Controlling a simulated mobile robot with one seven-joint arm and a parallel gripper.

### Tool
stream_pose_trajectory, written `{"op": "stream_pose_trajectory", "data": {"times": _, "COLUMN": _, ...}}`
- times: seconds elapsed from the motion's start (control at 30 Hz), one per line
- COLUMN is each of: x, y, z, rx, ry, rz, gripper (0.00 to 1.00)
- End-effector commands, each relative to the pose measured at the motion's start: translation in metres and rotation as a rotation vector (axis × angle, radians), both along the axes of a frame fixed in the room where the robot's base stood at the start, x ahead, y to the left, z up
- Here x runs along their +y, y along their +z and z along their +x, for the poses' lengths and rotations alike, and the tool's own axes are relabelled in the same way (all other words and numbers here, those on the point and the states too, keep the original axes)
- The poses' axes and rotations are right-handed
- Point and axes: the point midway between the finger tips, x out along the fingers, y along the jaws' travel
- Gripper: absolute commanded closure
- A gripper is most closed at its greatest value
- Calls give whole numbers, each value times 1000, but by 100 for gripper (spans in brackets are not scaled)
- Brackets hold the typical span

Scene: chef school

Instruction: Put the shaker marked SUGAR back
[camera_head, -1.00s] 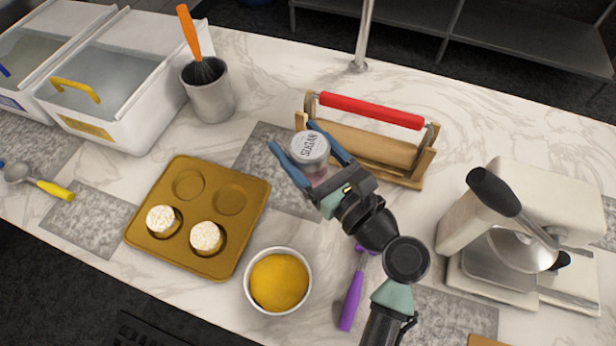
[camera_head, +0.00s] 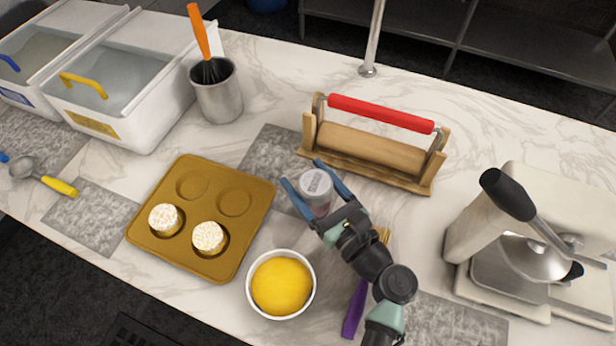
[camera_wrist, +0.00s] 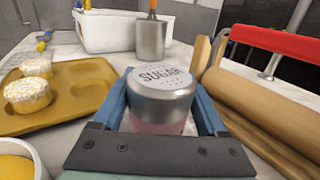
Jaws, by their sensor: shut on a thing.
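The SUGAR shaker (camera_head: 316,188) has a silver lid with dark lettering and a clear, pinkish body. My gripper (camera_head: 315,184) is shut on it, with a blue finger on each side. In the wrist view the shaker (camera_wrist: 160,95) stands upright between the fingers, and the word SUGAR reads on its lid. Its lower part is hidden by my gripper. It is over or on the grey patch (camera_head: 268,145) of the counter; I cannot tell if its base touches.
A wooden rack with a rolling pin (camera_head: 372,148) stands just behind. A gold muffin tin (camera_head: 225,262) is at left, a bowl of yellow contents (camera_head: 281,286) in front, a purple-handled brush (camera_head: 356,310) near my arm. A mixer (camera_head: 520,250) stands right; a steel pot (camera_head: 218,98) is back left.

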Motion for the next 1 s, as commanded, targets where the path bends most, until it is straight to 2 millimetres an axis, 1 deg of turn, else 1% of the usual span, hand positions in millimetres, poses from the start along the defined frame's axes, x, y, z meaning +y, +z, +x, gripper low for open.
{"op": "stream_pose_trajectory", "data": {"times": 0.07, "x": 0, "y": -3, "z": 0, "rx": -1, "ry": 0, "rz": 1, "gripper": 92}}
{"op": "stream_pose_trajectory", "data": {"times": 0.1, "x": 0, "y": -3, "z": 0, "rx": 1, "ry": 0, "rz": 1, "gripper": 19}}
{"op": "stream_pose_trajectory", "data": {"times": 0.17, "x": 0, "y": -3, "z": 0, "rx": 1, "ry": 0, "rz": 1, "gripper": 8}}
{"op": "stream_pose_trajectory", "data": {"times": 0.2, "x": 0, "y": -2, "z": 0, "rx": 1, "ry": 0, "rz": 1, "gripper": 1}}
{"op": "stream_pose_trajectory", "data": {"times": 0.23, "x": 0, "y": -2, "z": 0, "rx": 1, "ry": 0, "rz": 1, "gripper": 0}}
{"op": "stream_pose_trajectory", "data": {"times": 0.4, "x": 0, "y": -2, "z": 0, "rx": 1, "ry": 0, "rz": 1, "gripper": 0}}
{"op": "stream_pose_trajectory", "data": {"times": 0.5, "x": 0, "y": 2, "z": 0, "rx": 0, "ry": 0, "rz": 0, "gripper": 0}}
{"op": "stream_pose_trajectory", "data": {"times": 0.57, "x": -3, "y": 0, "z": -4, "rx": 1, "ry": -2, "rz": 0, "gripper": 0}}
{"op": "stream_pose_trajectory", "data": {"times": 0.67, "x": -14, "y": -1, "z": -16, "rx": 3, "ry": -4, "rz": 0, "gripper": 0}}
{"op": "stream_pose_trajectory", "data": {"times": 1.0, "x": -57, "y": -2, "z": -72, "rx": 2, "ry": -4, "rz": -1, "gripper": 0}}
